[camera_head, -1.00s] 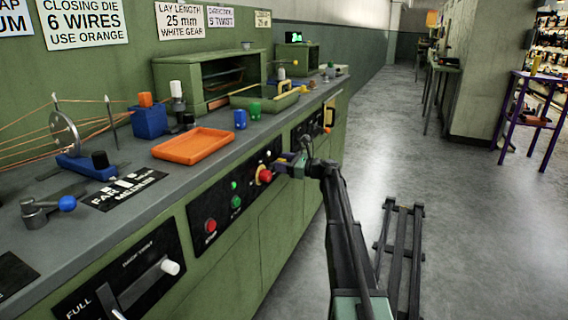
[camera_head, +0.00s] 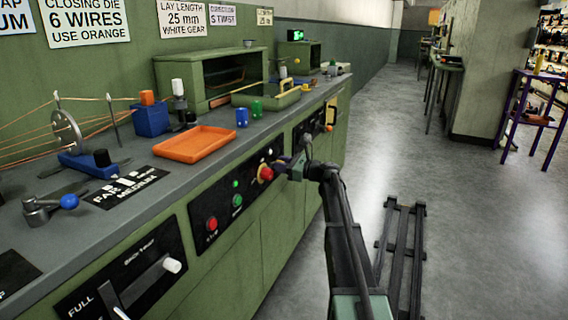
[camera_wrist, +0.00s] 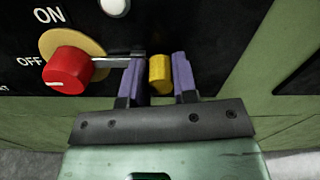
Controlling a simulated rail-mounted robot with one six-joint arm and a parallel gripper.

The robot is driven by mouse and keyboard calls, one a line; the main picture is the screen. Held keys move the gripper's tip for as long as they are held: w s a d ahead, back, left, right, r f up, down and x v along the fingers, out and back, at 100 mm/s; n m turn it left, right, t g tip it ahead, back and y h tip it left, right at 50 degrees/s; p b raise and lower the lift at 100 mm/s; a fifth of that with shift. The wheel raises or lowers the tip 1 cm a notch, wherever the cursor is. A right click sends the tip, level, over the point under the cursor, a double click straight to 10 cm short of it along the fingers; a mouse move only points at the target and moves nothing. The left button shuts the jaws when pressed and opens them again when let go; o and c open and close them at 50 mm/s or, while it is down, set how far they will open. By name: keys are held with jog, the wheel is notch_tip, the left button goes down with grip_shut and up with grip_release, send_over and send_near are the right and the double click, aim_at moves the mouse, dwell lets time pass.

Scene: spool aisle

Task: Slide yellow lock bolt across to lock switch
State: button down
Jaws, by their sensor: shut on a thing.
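The red rotary switch knob (camera_wrist: 67,71) sits on a yellow disc (camera_wrist: 93,47) at the left of the wrist view, its white mark toward OFF. In the head view the red knob (camera_head: 266,173) is on the bench's front panel. The yellow lock bolt's handle (camera_wrist: 160,73) stands between the two purple fingers of my gripper (camera_wrist: 159,79), which is shut on it. A thin metal bar (camera_wrist: 112,62) runs from the knob's right edge toward the left finger; the finger hides its right part. My gripper also shows in the head view (camera_head: 287,168).
An orange tray (camera_head: 195,144) rests on the bench top above.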

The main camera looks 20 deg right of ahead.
jog(key=shift+s+a, duration=0.15)
jog(key=c, duration=0.9)
grip_release()
jog(key=v, duration=1)
jog(key=shift+s+d, duration=0.25)
